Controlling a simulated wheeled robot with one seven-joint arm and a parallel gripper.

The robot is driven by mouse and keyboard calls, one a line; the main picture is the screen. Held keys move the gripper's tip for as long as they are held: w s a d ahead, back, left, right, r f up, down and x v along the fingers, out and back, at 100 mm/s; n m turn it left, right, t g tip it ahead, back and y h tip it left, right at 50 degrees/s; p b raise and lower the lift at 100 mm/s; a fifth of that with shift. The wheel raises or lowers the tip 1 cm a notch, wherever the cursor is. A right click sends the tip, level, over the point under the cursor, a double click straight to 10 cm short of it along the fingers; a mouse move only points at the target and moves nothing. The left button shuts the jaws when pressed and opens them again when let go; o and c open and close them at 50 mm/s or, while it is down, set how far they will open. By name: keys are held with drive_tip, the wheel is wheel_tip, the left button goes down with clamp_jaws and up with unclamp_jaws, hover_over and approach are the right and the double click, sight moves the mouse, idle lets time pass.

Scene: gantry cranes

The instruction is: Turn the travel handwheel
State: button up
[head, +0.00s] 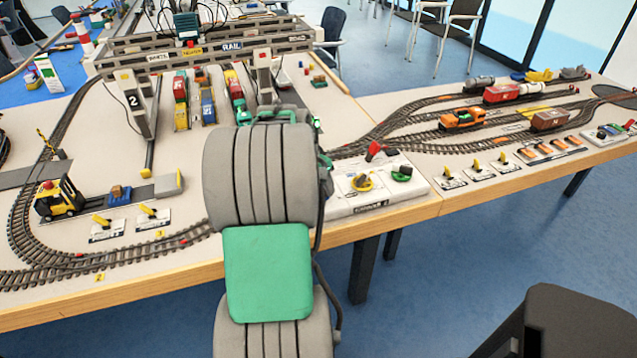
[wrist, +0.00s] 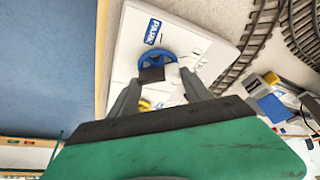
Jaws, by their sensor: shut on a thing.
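The blue handwheel (wrist: 172,55) sits on a white control panel (wrist: 207,52), next to a blue label, in the wrist view. My gripper (wrist: 161,77) reaches over the panel, its two grey fingers on either side of the wheel's near part. It is shut on the handwheel, with a dark square piece (wrist: 151,75) between the fingertips. In the head view my arm hides the gripper and the handwheel. A white panel (head: 410,205) with a red lever, a yellow knob and a green knob shows right of my arm.
Model railway tracks (head: 400,125) with wagons cover the table to the right. Gantry beams (head: 215,45) stand behind my arm, and a yellow forklift (head: 60,197) is at the left. The table's wooden front edge (head: 440,210) borders open blue floor.

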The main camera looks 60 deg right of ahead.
drive_tip(key=shift+n, duration=0.3)
drive_tip(key=shift+s+n+t+b, duration=0.1)
drive_tip(key=shift+n+t+b, duration=0.4)
drive_tip(key=shift+n, duration=0.7)
drive_tip(key=n+t, duration=0.1)
drive_tip(key=n, duration=0.2)
drive_tip(key=shift+n+t, duration=0.3)
drive_tip(key=shift+n, duration=0.1)
drive_tip(key=n+t+y, duration=0.1)
drive_tip(key=n, duration=0.3)
drive_tip(key=shift+s, duration=0.1)
drive_tip(key=shift+d+n+t+y+p, duration=0.1)
drive_tip(key=shift+n+t+y+p, duration=0.4)
drive_tip(key=shift+n, duration=1.1)
drive_tip(key=o, duration=1.4)
drive_tip(key=shift+c, duration=0.2)
